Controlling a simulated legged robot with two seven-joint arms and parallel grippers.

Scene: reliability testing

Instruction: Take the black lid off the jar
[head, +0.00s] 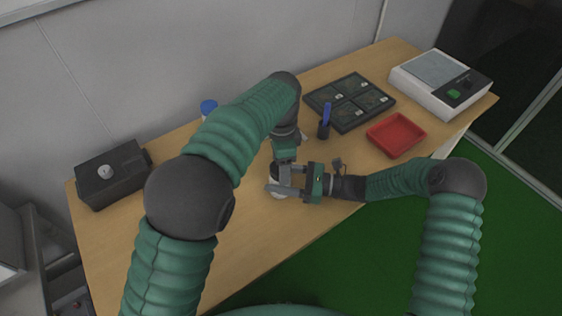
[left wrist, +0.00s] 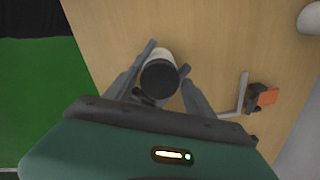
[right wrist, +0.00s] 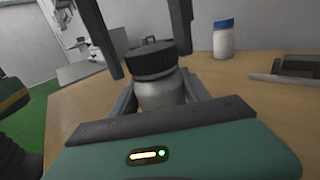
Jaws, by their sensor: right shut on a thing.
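The jar is white with a ribbed black lid (right wrist: 150,60) on top, standing upright on the table. In the head view the white jar (head: 277,188) is partly hidden by my grippers. My right gripper (head: 280,187) is shut on the jar body (right wrist: 163,93) from the side, below the lid. My left gripper (head: 284,163) points down from above. In the right wrist view its two fingers flank the lid, apart from each other. In the left wrist view the round lid (left wrist: 159,78) sits between them with gaps visible, so it looks open.
A blue-capped white bottle (right wrist: 223,38) stands behind the jar. A dark box (head: 112,174) is at the left. The table's near edge is close.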

